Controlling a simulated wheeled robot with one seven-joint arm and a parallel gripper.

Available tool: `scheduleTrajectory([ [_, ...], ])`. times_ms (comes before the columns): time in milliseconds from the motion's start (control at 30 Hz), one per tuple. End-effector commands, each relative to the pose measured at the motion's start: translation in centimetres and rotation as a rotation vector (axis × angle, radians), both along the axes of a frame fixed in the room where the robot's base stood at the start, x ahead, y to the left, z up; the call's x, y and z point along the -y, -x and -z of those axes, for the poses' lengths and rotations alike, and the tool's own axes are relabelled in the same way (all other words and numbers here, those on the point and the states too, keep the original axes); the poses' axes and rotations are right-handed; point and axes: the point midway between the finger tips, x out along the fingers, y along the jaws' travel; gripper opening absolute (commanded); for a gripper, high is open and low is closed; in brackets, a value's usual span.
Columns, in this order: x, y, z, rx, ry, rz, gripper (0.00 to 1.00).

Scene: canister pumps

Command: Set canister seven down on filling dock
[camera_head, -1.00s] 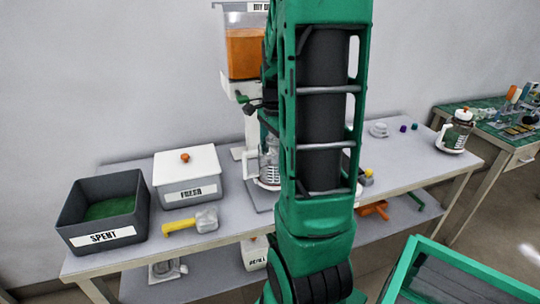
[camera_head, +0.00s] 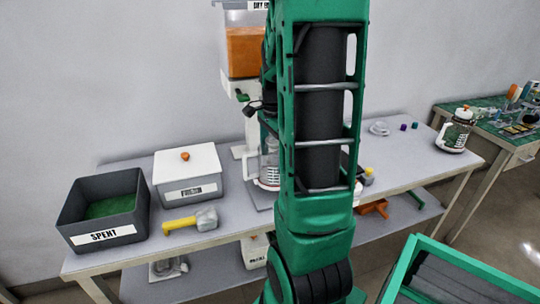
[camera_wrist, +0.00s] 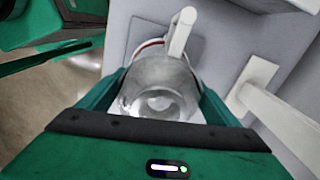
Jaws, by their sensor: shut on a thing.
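A clear canister (camera_wrist: 158,92) with a white handle is between the green fingers of my gripper (camera_wrist: 160,100), which is shut on it. In the head view the canister (camera_head: 268,168) is partly hidden behind my arm; its number cannot be read. It is upright at the filling dock, below the hopper of orange material (camera_head: 244,52). The dock's grey base plate (camera_head: 258,197) shows beneath it. Whether the canister's bottom touches the plate cannot be told. My gripper is mostly hidden by my arm in the head view.
Left on the table (camera_head: 235,222) are the open SPENT bin (camera_head: 103,234), a white-lidded box (camera_head: 187,196) and a yellow-handled tool (camera_head: 180,223). Another canister (camera_head: 454,136) stands at the far right end. The dispenser's white post (camera_wrist: 258,85) is close to my gripper. My arm hides the table's middle.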

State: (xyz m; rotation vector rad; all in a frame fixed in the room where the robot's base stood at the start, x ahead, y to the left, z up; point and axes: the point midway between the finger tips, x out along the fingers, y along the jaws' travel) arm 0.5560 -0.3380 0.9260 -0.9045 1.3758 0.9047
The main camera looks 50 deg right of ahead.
Motion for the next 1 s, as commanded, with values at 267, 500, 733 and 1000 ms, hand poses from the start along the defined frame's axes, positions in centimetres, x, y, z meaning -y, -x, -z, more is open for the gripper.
scheduleTrajectory([
  [267, 0.0, 0.0, 0.5, -0.001, 0.0, 0.0, 0.44],
  [500, 0.0, 0.0, 0.9, 0.0, 0.0, 0.0, 0.44],
  [733, 0.0, 0.0, 1.3, 0.0, 0.0, 0.0, 0.44],
  [1000, 0.0, 0.0, 1.7, 0.0, 0.0, 0.0, 0.44],
])
